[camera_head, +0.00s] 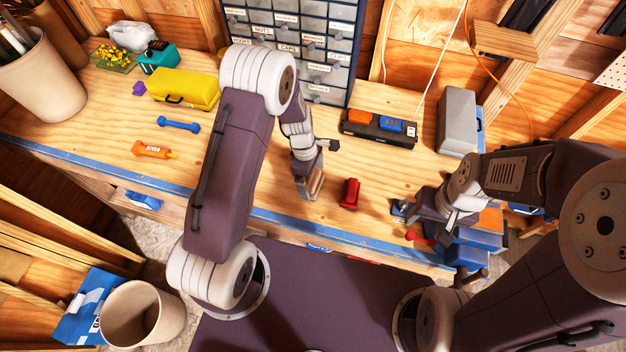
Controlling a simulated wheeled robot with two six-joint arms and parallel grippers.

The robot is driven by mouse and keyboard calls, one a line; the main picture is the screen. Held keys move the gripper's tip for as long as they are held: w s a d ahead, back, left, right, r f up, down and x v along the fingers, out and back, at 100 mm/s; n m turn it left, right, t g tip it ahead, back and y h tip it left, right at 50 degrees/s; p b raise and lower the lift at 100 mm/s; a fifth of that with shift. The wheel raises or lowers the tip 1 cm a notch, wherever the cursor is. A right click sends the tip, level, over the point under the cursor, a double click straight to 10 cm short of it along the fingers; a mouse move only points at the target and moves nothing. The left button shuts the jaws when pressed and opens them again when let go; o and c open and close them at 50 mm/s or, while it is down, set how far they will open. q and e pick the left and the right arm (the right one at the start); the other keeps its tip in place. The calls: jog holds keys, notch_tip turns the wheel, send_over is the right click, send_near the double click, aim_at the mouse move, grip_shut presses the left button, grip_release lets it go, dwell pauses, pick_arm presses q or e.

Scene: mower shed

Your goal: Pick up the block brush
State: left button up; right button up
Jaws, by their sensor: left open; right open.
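A small tan, wood-coloured piece that looks like the block brush (316,184) is on the bench at the tip of my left gripper (308,176). The gripper and wrist cover part of it. My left gripper is open and points down at the bench; I cannot tell whether its fingers touch the brush. My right gripper (406,220) is open near the bench's front edge, to the right of a red object (350,193).
A black case with orange and blue items (379,129) and a grey box (457,121) stand at the back right. A yellow toolbox (183,89), blue dumbbell-shaped piece (178,124) and orange tool (154,151) are left. A drawer cabinet (310,50) stands behind.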

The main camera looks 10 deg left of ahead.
pick_arm(q)
jog(key=shift+s+d+f, duration=0.25)
jog(key=shift+s+f, duration=0.15)
jog(key=shift+f, duration=0.2)
jog(key=shift+w, duration=0.1)
jog(key=shift+w+a+f, duration=0.1)
jog(key=shift+w+f, duration=0.05)
jog(key=c, duration=1)
jog(key=shift+c, duration=1.3)
pick_arm(e)
jog(key=shift+s+d+r, duration=0.1)
jog(key=shift+s+r, duration=0.05)
jog(key=shift+s, duration=0.2)
